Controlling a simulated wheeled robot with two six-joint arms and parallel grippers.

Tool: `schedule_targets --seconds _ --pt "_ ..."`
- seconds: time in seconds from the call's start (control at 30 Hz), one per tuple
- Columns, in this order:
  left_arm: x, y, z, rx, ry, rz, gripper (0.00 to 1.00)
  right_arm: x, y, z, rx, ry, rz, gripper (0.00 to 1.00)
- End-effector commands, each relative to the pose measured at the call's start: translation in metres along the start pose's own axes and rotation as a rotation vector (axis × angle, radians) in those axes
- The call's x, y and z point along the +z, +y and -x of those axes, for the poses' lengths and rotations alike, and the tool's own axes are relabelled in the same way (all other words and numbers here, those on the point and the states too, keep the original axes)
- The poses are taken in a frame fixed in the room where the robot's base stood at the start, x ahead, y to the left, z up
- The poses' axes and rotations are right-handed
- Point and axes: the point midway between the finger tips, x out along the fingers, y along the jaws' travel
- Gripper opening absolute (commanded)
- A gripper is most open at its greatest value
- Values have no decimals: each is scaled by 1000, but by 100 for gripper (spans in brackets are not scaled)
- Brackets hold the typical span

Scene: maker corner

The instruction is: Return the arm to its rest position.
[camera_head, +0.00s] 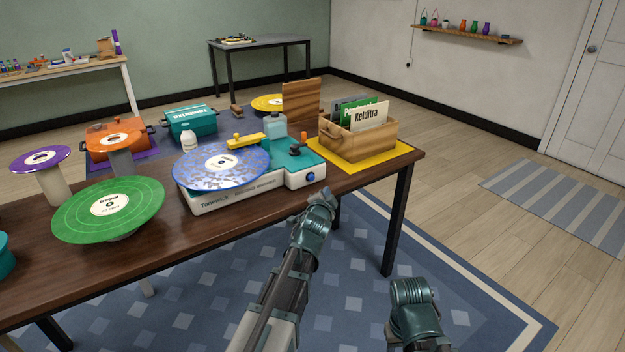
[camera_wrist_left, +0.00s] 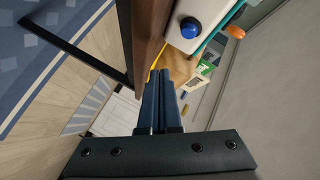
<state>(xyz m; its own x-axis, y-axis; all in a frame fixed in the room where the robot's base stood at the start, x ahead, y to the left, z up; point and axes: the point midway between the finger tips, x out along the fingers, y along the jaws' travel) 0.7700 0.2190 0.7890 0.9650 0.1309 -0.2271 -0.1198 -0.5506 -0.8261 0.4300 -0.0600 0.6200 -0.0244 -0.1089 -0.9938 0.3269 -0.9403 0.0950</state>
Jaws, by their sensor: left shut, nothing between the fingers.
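My left arm reaches up from the bottom middle of the head view. Its gripper (camera_head: 327,197) is in front of the table's front edge, just right of the turntable's blue knob. In the left wrist view the two dark fingers (camera_wrist_left: 161,88) lie side by side, shut, with nothing between them. The table edge (camera_wrist_left: 148,40) runs close beside them in that view. Part of my right arm shows at the bottom right of the head view, over the floor; its gripper is not visible.
The dark wooden table (camera_head: 160,237) holds a turntable (camera_head: 235,195) with a blue record (camera_head: 200,172), a wooden record crate (camera_head: 345,145) on a yellow mat, and a green record (camera_head: 140,200) on a stand. Open floor (camera_head: 500,220) lies to the right.

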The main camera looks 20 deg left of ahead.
Motion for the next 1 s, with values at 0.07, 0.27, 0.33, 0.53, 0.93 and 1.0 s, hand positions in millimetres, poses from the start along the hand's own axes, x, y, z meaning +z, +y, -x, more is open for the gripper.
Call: schedule_targets --seconds 0.07,0.27,0.33,0.53,0.93,1.0 --pt "0 0 0 0 0 0 0 0 0 0 0 0 0 50" --pt "0 0 0 0 0 0 0 0 0 0 0 0 0 50" --pt "0 0 0 0 0 0 0 0 0 0 0 0 0 50" --pt "0 7 3 19 -13 13 0 0 0 0 0 0 0 50" --pt "17 188 138 547 -520 336 0 0 0 0 0 0 0 50" --pt "21 211 170 622 -625 366 0 0 0 0 0 0 0 50"
